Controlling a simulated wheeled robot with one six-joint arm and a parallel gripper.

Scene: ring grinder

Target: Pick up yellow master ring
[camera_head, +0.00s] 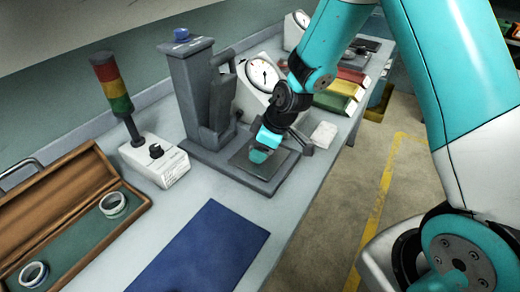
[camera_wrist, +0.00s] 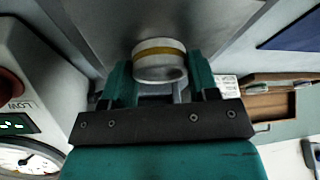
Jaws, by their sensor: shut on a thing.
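The yellow master ring (camera_wrist: 158,64), whitish with a yellow band, sits between the two teal fingers of my gripper (camera_wrist: 160,76) in the wrist view. My gripper is shut on it. In the head view my gripper (camera_head: 260,153) points down over the grey base plate (camera_head: 242,163) of the gauge stand. The ring is not clearly visible there. I cannot tell whether the ring touches the plate.
The gauge stand's column (camera_head: 190,90) rises behind the plate, with a dial gauge (camera_head: 263,74) close by. An open wooden case (camera_head: 100,170) holds two other rings at left. A signal lamp box (camera_head: 155,162) and blue mat (camera_head: 205,245) lie on the bench.

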